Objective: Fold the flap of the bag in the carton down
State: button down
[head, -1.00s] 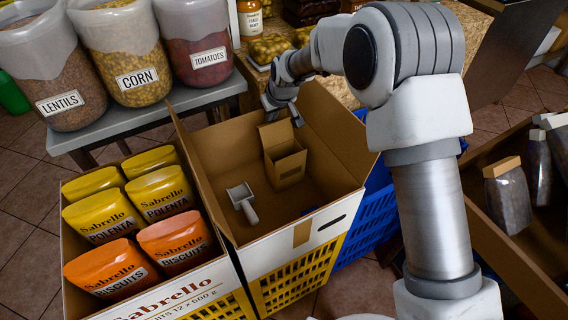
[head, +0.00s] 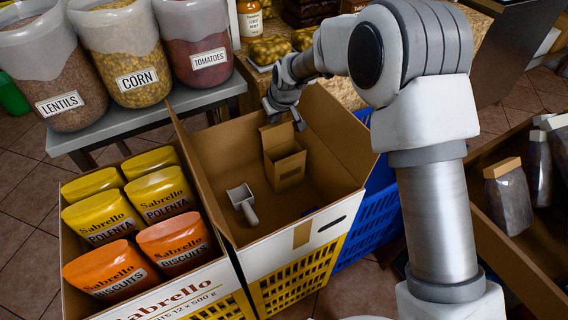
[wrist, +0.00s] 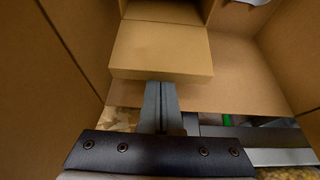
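The carton (head: 228,205) is open, with a small brown bag (head: 287,166) upright inside it. The bag's flap (head: 276,135) stands up at the back of its open mouth. In the wrist view the flap (wrist: 160,48) is a flat brown panel in front of my fingers. My gripper (wrist: 165,100) is shut and empty, its fingers together, tips at the flap's near edge; I cannot tell whether they touch. In the head view my gripper (head: 284,110) is at the flap's top, on its far side, and its fingertips are hard to make out.
A grey scoop (head: 243,203) lies in the carton left of the bag. A box of yellow and orange packets (head: 150,303) adjoins on the left. Tubs (head: 128,52) stand on a bench behind.

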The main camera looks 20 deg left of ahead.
jog(key=shift+a, duration=0.1)
jog(key=shift+w+a, duration=0.2)
jog(key=shift+w, duration=0.05)
jog(key=shift+f, duration=0.15)
